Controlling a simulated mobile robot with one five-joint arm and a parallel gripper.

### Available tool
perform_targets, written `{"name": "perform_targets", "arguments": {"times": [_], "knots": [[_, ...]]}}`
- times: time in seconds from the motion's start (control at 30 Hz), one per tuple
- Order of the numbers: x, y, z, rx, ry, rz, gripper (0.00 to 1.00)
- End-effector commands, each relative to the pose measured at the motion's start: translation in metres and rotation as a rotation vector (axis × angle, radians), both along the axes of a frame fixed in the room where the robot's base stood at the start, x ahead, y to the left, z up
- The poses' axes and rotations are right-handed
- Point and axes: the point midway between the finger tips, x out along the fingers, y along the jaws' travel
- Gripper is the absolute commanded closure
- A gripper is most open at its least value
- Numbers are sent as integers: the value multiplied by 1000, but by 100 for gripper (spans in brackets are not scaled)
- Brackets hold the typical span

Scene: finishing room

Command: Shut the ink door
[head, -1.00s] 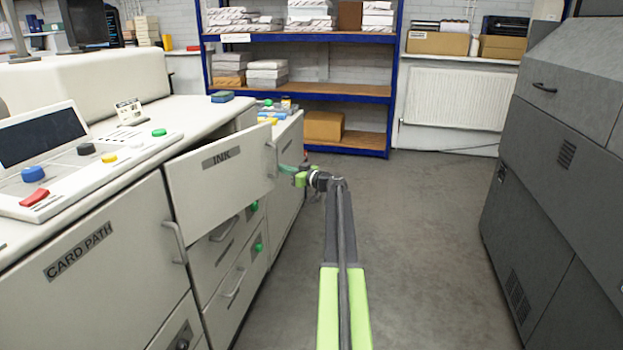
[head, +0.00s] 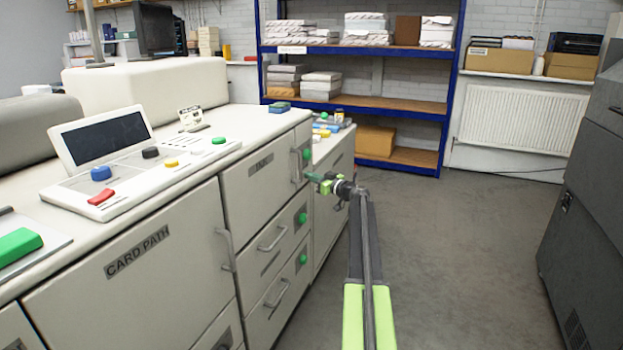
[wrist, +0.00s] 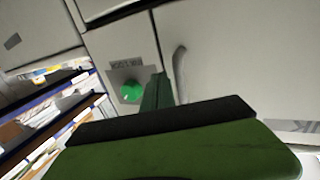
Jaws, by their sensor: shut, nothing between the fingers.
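The ink door (head: 262,170) is the upper pale panel on the long machine's front, with a dark label and an upright handle (head: 295,166) at its right side. It looks flush with the front around it. In the wrist view the ink door (wrist: 235,65) fills the right side, with its label partly cut off at the edge. My gripper (head: 313,178) is shut and empty, just right of the door's handle side. In the wrist view my gripper (wrist: 158,92) is low in the middle, beside the handle. I cannot tell whether it touches the door.
A green knob (head: 306,153) sits right of the door. Drawers with handles (head: 272,237) lie below, and the card path door (head: 140,255) is to the left. A blue shelf rack (head: 452,85) stands behind. A dark grey machine (head: 590,200) is at right, with clear floor between.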

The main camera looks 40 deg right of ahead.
Motion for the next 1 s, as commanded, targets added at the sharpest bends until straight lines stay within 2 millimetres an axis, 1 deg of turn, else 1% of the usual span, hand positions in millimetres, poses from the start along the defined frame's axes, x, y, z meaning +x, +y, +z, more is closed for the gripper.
{"name": "perform_targets", "arguments": {"times": [0.17,0.27,0.3,0.4,0.5,0.6,0.7,0.83,1.0], "knots": [[-8,-7,0,0,0,-3,100],[-20,-12,0,0,0,3,100],[-26,-15,0,0,-1,4,100],[-54,-31,0,0,-1,0,100],[-75,-41,0,0,-1,2,100],[-92,-49,0,0,-1,5,100],[-104,-55,0,0,-1,6,100],[-110,-57,0,0,-1,9,100],[-110,-57,0,0,-1,10,100]]}}
